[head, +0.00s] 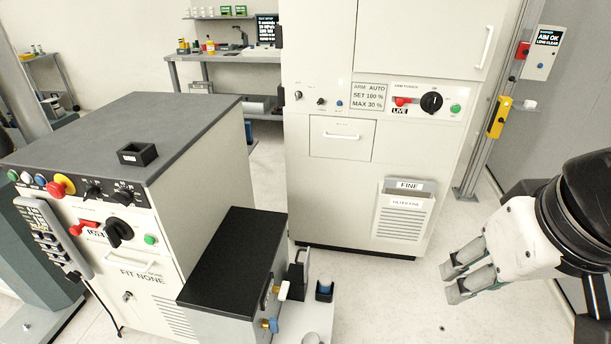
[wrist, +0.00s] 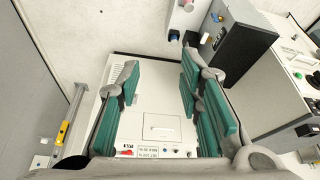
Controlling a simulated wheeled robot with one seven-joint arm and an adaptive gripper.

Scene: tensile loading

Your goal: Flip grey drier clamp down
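A dark upright bracket (head: 297,268), which may be the grey drier clamp, stands beside the low black-topped box (head: 235,255) in the head view. It looks raised, but its exact pose is too small to tell. A white lever (head: 283,290) and a blue knob (head: 271,325) are on the box's side. My gripper (head: 452,281) is at the right, well apart from the box, over open floor. In the wrist view its green-padded fingers (wrist: 163,105) are spread with nothing held between them. The black box (wrist: 245,52) also shows there, at the upper right.
A tall white cabinet (head: 330,190) with a control panel stands at the back. A grey-topped cabinet (head: 85,120) with a small black tray (head: 138,153) is at the left. A blue-capped piece (head: 324,289) stands near the bracket. Floor (head: 390,300) between box and gripper is clear.

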